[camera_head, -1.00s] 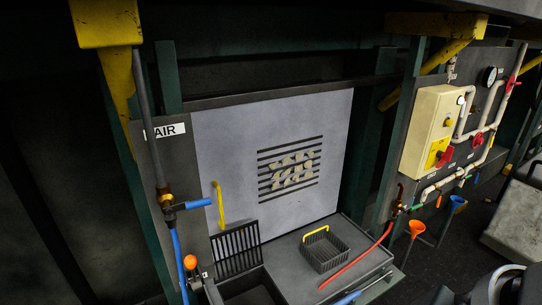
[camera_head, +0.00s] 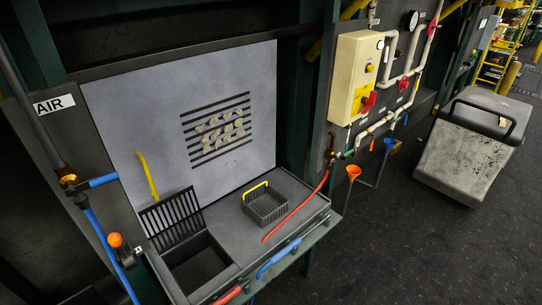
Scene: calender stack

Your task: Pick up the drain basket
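The drain basket (camera_head: 265,207) is a small dark slatted basket with a yellow handle. It sits upright on the grey bench top (camera_head: 237,228), right of an open square sink recess (camera_head: 196,264). A dark slatted grate with a yellow handle (camera_head: 172,219) stands tilted up behind the recess. Neither of my grippers shows in the head view, and nothing is touching the basket.
A red hose (camera_head: 296,214) lies over the bench's right side, with a blue handle (camera_head: 278,259) along the front edge. A blue air hose (camera_head: 108,250) hangs at left. A grey box (camera_head: 468,145) stands on the floor at right. Dark floor (camera_head: 390,240) is clear in front.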

